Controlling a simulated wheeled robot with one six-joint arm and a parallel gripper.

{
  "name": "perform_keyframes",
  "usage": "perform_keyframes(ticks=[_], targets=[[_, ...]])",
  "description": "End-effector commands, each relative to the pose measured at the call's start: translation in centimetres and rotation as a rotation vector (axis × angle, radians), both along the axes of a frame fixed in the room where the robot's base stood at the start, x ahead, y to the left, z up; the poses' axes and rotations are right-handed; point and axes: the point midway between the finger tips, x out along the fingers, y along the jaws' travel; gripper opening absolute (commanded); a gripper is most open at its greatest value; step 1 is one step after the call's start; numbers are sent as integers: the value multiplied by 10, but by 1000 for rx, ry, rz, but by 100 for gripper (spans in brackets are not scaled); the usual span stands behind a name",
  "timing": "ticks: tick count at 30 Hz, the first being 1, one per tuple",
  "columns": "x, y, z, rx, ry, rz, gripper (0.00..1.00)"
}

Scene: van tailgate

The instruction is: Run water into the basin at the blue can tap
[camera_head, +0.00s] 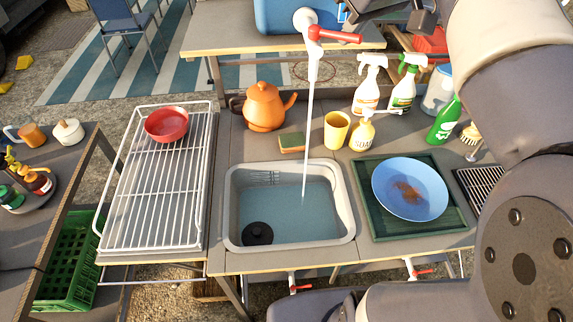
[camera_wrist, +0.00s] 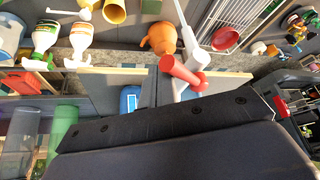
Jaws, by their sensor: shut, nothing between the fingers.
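The blue can (camera_head: 272,17) stands on the rear table, with a white tap (camera_head: 304,19) and a red lever (camera_head: 335,36) on its front. The lever points right. A thin stream of water (camera_head: 308,130) falls from the spout into the grey basin (camera_head: 348,222). Bluish water covers the basin floor, and a round black plug-like piece (camera_head: 258,233) sits at its front left. My gripper (camera_head: 366,9) is shut and empty, near the can's right side above the lever. In the wrist view, the red lever (camera_wrist: 185,74) shows just beyond the dark gripper body, which hides most of the can.
A wire rack with a red bowl (camera_head: 166,123) is left of the basin. An orange kettle (camera_head: 264,106), sponge (camera_head: 291,143), yellow cup (camera_head: 337,130) and soap bottle (camera_head: 362,134) stand behind it. A blue plate (camera_head: 390,184) lies on the green tray to the right. Spray bottles (camera_head: 368,84) stand behind.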

Motion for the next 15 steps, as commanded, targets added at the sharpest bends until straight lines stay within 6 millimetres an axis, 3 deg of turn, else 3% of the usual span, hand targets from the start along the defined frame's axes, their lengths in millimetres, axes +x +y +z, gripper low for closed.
perform_keyframes(ticks=[15], targets=[[-24,3,0,0,0,0,0]])
